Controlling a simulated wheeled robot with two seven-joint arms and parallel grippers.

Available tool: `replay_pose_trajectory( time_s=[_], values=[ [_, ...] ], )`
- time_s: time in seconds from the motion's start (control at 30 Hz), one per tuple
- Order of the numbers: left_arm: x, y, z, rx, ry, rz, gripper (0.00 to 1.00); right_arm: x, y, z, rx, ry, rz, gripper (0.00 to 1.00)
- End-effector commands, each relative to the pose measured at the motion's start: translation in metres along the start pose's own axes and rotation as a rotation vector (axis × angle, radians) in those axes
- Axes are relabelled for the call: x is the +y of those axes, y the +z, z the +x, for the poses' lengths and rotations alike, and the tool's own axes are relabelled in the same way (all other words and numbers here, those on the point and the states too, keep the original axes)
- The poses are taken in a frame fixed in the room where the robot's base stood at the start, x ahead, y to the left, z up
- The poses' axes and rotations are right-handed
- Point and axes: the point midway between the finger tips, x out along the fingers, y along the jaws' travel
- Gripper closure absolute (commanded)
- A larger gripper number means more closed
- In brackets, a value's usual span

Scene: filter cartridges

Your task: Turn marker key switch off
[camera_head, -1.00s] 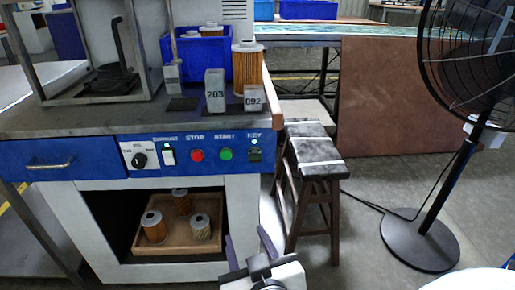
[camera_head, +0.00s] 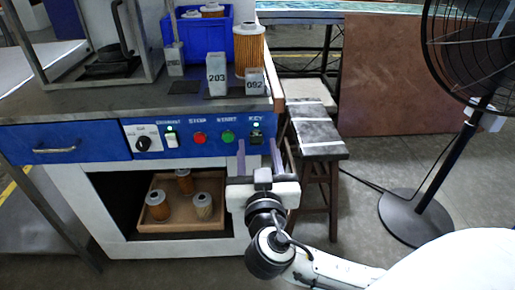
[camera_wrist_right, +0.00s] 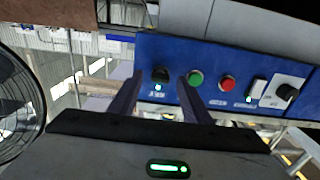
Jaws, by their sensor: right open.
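The key switch (camera_head: 256,138) is the dark switch at the right end of the blue control panel (camera_head: 100,141), under the KEY label with a green light. It also shows in the right wrist view as a black knob (camera_wrist_right: 160,75) with a green light beside it. My right gripper (camera_head: 261,150) is open just in front of the panel, its fingers pointing at the key switch. In the right wrist view the switch appears between the two fingertips (camera_wrist_right: 160,82), with nothing held. I cannot tell whether the fingers touch the panel. My left gripper is not in view.
Left of the key are the green start button (camera_head: 228,136), the red stop button (camera_head: 199,138), a lit rocker switch (camera_head: 172,140) and a rotary knob (camera_head: 143,144). A stool (camera_head: 318,135) stands close right. A wooden tray (camera_head: 160,226) holds cartridges below. A fan (camera_head: 410,212) stands right.

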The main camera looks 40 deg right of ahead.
Motion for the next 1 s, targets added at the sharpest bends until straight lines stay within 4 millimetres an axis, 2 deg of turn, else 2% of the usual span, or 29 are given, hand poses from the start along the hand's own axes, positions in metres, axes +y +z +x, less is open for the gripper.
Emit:
replay_pose_trajectory(
  time_s=[0.37, 0.6, 1.0],
  values=[
    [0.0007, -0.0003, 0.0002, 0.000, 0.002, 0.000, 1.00, 0.0000, 0.0001, 0.0061, -0.001, 0.000, 0.000, 0.58],
    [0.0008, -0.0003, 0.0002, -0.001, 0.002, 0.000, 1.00, 0.0001, 0.0002, 0.0059, -0.001, 0.000, 0.000, 0.98],
    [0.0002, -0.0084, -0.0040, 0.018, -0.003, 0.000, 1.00, 0.0005, -0.0012, 0.0058, -0.002, 0.001, -0.078, 0.97]
  ],
)
